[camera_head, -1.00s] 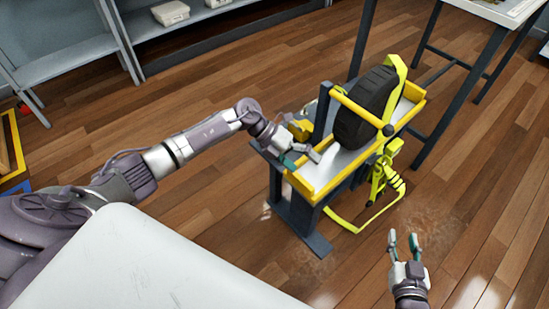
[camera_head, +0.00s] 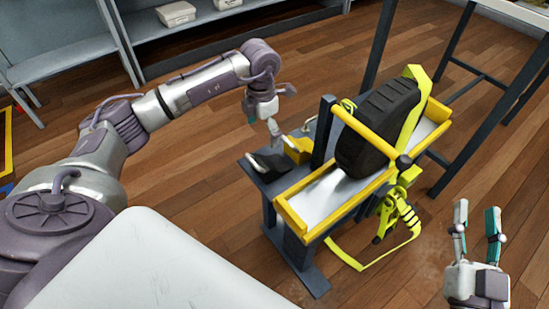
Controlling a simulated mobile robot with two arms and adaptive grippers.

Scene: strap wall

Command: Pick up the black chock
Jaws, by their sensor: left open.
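The black chock (camera_head: 268,163) lies on the dark side shelf (camera_head: 261,180) at the left of the wheel stand. A curved grey handle shows at its left end. My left gripper (camera_head: 262,127) points down above the chock, apart from it, open and empty. My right gripper (camera_head: 478,213) is at the lower right, fingers spread and empty, far from the chock.
A yellow block (camera_head: 298,150) sits right beside the chock. A black tyre (camera_head: 376,125) with a yellow-green strap (camera_head: 414,112) stands in the yellow-railed tray (camera_head: 318,196). A dark post (camera_head: 323,128) rises behind the block. A tall table stands at the right.

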